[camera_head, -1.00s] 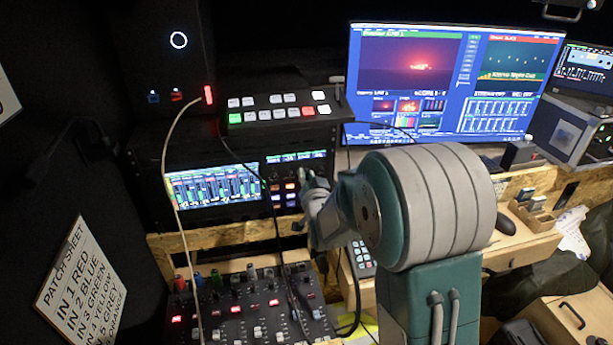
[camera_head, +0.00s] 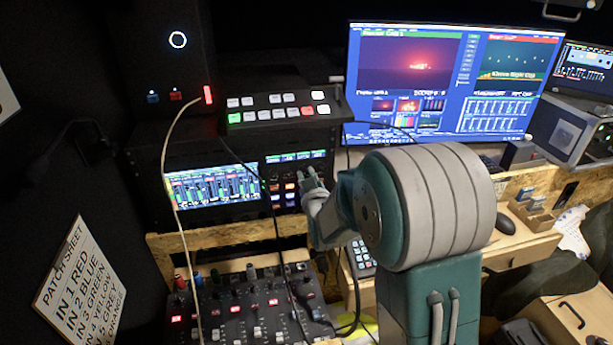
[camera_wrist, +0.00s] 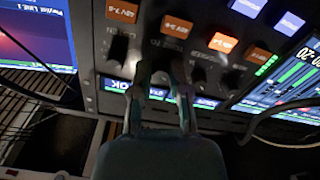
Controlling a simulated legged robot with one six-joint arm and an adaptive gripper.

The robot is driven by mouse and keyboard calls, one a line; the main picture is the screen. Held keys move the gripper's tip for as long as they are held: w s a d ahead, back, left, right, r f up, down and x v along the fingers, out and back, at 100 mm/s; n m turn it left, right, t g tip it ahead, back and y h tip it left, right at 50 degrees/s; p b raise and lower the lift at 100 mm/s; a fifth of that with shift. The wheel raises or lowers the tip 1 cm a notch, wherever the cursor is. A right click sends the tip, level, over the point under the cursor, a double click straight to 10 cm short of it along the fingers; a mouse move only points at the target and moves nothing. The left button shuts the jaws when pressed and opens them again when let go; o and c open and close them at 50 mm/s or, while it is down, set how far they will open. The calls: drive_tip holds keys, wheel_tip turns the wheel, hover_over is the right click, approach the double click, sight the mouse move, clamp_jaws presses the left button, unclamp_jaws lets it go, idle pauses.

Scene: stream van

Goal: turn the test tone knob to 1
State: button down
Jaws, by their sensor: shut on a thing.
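My gripper (camera_head: 310,178) is at the front of a rack panel (camera_head: 276,207) with lit buttons, right of a meter screen. In the wrist view my gripper's two fingers (camera_wrist: 162,72) reach to the panel face and are shut on a small dark knob (camera_wrist: 161,78). The knob lies largely hidden between the fingertips, so I cannot read its pointer or setting. Another dark knob (camera_wrist: 118,49) stands beside it, apart from the fingers. The small labels are too blurred to tell which one reads test tone.
Orange buttons (camera_wrist: 222,42) sit close to the fingers. A switcher panel (camera_head: 283,112) is above, a mixer (camera_head: 245,308) with several faders below. A thin cable (camera_head: 170,135) hangs at the left. A large monitor (camera_head: 450,85) and a wooden desk (camera_head: 505,240) are at the right.

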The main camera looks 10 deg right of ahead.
drive_tip(key=n, duration=0.4)
drive_tip(key=shift+n, duration=2.6)
drive_tip(key=c, duration=0.7)
unclamp_jaws()
drive_tip(key=shift+a, duration=0.1)
drive_tip(key=shift+o, duration=0.5)
drive_tip(key=shift+a, duration=0.1)
drive_tip(key=shift+s, duration=0.3)
drive_tip(key=s, duration=1.1)
drive_tip(key=shift+s, duration=0.15)
